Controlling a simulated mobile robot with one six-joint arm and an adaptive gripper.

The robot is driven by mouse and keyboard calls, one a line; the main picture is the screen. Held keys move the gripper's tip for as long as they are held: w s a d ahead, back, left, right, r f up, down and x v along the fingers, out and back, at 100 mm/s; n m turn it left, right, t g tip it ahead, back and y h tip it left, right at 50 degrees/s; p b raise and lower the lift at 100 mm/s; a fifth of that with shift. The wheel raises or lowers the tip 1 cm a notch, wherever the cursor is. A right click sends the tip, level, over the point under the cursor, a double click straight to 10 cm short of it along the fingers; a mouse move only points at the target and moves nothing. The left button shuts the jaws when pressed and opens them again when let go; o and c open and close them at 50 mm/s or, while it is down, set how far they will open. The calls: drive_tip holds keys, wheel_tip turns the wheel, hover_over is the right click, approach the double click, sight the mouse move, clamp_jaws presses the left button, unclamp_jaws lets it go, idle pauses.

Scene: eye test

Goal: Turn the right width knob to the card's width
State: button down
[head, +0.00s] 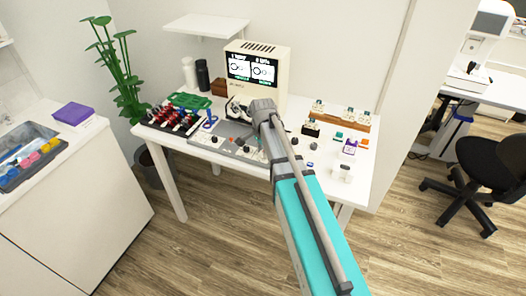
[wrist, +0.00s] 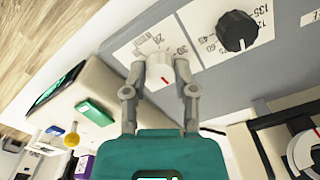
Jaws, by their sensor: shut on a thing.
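In the wrist view my gripper (wrist: 160,80) has its two grey fingers on either side of a small white knob (wrist: 157,70) with a red pointer line, and is shut on it. The knob sits on a white scale label (wrist: 127,54) where 28 and 30 can be read; the fingers cover part of the scale. The label is on a grey panel (wrist: 262,82). In the head view my arm hides the gripper's fingertips and the knob; the grey panel (head: 200,136) shows left of it. I cannot make out which item is the card.
A black knob (wrist: 237,30) with a degree scale is beside the white one. In the head view a beige screen unit (head: 266,97) stands behind my arm. A rack of red and black lenses (head: 172,119) is at the left; small items and a wooden rack (head: 347,119) are at the right.

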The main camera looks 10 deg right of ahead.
drive_tip(key=n, duration=0.4)
drive_tip(key=shift+s, duration=0.1)
drive_tip(key=n, duration=0.4)
drive_tip(key=shift+n, duration=0.4)
drive_tip(key=n, duration=0.3)
drive_tip(key=shift+n, duration=0.4)
drive_tip(key=n, duration=0.4)
drive_tip(key=shift+c, duration=2)
unclamp_jaws()
drive_tip(key=shift+m, duration=0.3)
